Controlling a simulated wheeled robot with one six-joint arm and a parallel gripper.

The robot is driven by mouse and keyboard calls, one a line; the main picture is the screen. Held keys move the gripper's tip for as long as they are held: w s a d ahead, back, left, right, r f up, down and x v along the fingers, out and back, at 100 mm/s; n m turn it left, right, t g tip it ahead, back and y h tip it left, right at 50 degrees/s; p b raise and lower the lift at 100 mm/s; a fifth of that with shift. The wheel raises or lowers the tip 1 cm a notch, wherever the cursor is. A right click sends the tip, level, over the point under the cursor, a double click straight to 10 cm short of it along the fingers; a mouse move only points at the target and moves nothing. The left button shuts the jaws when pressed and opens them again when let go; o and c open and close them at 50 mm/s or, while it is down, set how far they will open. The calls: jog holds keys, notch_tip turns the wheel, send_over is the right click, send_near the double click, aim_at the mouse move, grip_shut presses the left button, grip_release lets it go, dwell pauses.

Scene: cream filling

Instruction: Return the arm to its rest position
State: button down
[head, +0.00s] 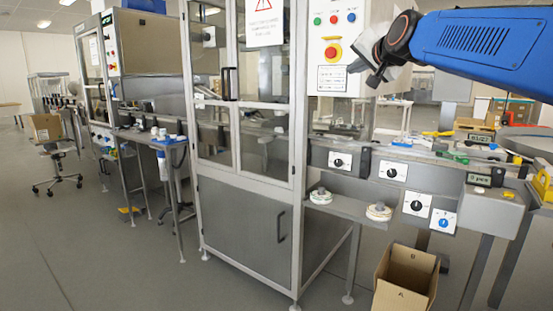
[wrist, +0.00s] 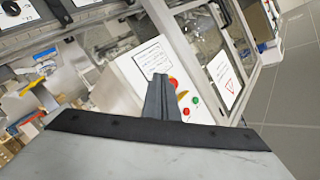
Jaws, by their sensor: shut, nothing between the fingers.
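My gripper (head: 364,74) is at the end of my blue arm, raised at the upper right of the head view. It is shut and holds nothing. It is in front of a white control panel (head: 322,22), and its tips look close to the panel's lower right edge; whether they touch it I cannot tell. In the wrist view the dark shut fingers (wrist: 160,100) overlap the same panel (wrist: 135,78), partly hiding its red and yellow button. The button (head: 332,50) is clear in the head view.
A glazed machine cabinet (head: 242,210) stands in the centre. A conveyor bench (head: 340,160) with dials runs to its right, with tools and small items on top. An open cardboard box (head: 405,275) sits on the floor below.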

jog(key=s+d+f+n+g+h, duration=0.1)
jog(key=s+d+f+n+g, duration=0.1)
jog(key=s+f, duration=1.2)
jog(key=s+d+f+n+g+h, duration=0.1)
jog(key=s+f+g, duration=0.4)
jog(key=s+f, duration=0.9)
jog(key=s+d+f+n+g, duration=0.3)
jog(key=s+f, duration=1.1)
jog(key=f, duration=0.8)
jog(key=shift+s+d+f+g+h, duration=0.3)
jog(key=shift+s+g+h, duration=0.1)
jog(key=shift+g, duration=0.1)
